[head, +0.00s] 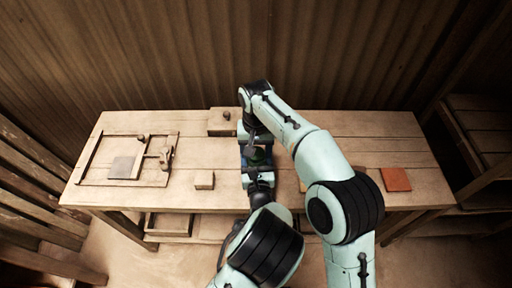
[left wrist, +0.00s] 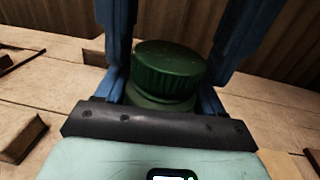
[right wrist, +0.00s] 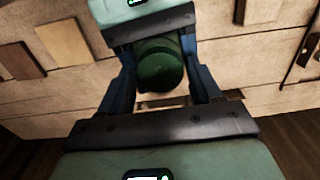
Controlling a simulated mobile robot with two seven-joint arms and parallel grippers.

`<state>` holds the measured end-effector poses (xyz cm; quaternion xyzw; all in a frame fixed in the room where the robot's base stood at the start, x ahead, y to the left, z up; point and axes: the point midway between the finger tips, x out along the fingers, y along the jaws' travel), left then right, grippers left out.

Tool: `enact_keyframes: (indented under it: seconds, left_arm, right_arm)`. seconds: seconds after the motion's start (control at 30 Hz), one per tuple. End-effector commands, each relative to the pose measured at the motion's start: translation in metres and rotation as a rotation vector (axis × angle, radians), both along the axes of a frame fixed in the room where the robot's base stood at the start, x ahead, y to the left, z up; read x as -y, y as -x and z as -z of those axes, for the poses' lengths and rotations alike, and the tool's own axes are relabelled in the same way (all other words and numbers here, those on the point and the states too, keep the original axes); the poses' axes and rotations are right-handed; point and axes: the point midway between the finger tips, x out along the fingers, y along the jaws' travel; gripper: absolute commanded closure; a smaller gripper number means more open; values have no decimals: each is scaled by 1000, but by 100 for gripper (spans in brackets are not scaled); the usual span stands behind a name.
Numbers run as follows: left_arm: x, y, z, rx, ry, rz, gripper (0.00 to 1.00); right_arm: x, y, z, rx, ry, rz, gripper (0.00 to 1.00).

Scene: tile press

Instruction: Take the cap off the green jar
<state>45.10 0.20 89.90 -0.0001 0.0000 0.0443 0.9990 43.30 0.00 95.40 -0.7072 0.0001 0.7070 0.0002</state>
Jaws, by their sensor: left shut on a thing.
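The green jar (head: 258,155) stands upright on the workbench near its middle, partly hidden by my grippers. Its ribbed dark green cap (left wrist: 168,68) sits on top of the jar body (left wrist: 160,101); it also shows in the right wrist view (right wrist: 158,66). My left gripper (left wrist: 170,75), reaching from the front, is shut on the jar, with its blue fingers on both sides below the cap. My right gripper (right wrist: 160,82) comes from the far side, with its blue fingers spread on either side of the jar; it looks open.
A wooden block with a knob (head: 222,122) stands behind to the left, and a small wooden block (head: 204,180) in front of it. A wooden frame with a grey tile (head: 122,167) lies at left. An orange tile (head: 396,179) lies at right on the bench (head: 400,150).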

Motion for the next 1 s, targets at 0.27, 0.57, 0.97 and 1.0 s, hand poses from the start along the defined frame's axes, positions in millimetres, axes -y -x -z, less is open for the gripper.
enact_keyframes:
  seconds: [0.27, 0.57, 0.97, 1.0]
  left_arm:
    - [0, 0, 0, 1, 0, 0, 100]
    - [0, 0, 0, 1, 0, 0, 100]
    - [0, 0, 0, 1, 0, 0, 100]
    - [0, 0, 0, 1, 0, 0, 100]
  right_arm:
    - [0, 0, 0, 0, 0, -9, 84]
    - [0, 0, 0, 0, 0, -258, 84]
    - [0, 0, -1, 0, 0, -258, 84]
    - [0, 0, -1, 0, 0, -257, 84]
